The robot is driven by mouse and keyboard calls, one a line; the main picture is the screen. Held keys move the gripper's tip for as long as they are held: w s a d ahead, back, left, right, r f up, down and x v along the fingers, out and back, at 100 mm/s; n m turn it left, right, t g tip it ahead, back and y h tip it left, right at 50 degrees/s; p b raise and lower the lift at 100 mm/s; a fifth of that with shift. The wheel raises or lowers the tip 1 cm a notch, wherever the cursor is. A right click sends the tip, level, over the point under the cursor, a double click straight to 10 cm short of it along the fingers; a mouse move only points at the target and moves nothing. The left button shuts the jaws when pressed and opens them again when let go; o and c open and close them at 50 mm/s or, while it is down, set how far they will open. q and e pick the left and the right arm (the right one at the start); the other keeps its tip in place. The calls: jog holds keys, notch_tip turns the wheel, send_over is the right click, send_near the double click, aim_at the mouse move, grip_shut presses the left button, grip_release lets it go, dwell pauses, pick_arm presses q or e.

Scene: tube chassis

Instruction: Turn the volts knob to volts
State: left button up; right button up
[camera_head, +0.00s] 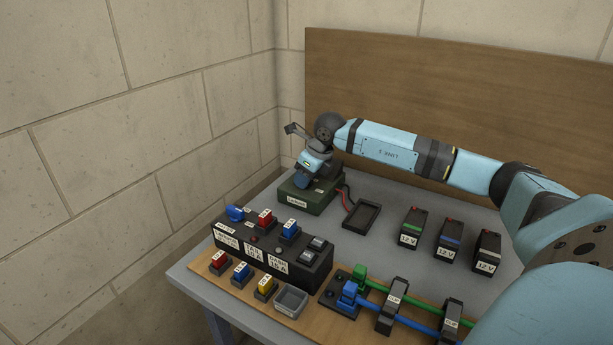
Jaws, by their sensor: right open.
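A dark green box (306,202) with a small white label stands at the back left of the grey table. My right arm reaches in from the right. My right gripper (303,184) points down over the green box, close to its top. It is open, but its fingertips are hard to make out, and I cannot tell whether they touch anything. The top of the box is largely hidden behind the gripper, and no volts knob shows clearly there. My left gripper is not in view.
The black panel box (262,243) holds coloured fuses. A black tray (361,216) joins the green box by leads. Several 12 V blocks (449,235) stand at right. Fuses, a grey bin (290,301) and clipped cables are in front. Walls close the left and back.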

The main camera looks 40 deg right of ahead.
jog(key=shift+c, duration=0.4)
grip_shut()
jog(key=shift+n, duration=0.3)
jog(key=n, duration=0.2)
jog(key=n+y, duration=0.1)
jog(key=shift+w+n+g+y, duration=0.1)
jog(key=shift+n+g+y, duration=0.2)
jog(key=shift+n, duration=0.1)
jog(key=n+g+y, duration=0.1)
jog(key=n, duration=0.3)
jog(key=shift+d, duration=0.1)
jog(key=n+g, duration=0.1)
jog(key=n, duration=0.1)
jog(key=n+g+b, duration=0.1)
jog(key=n, duration=0.2)
jog(key=shift+w+y, duration=0.15)
jog(key=shift+y, duration=0.25)
jog(key=shift+n+g+b, duration=0.55)
jog(key=shift+n+g, duration=0.35)
jog(key=shift+n, duration=1.3)
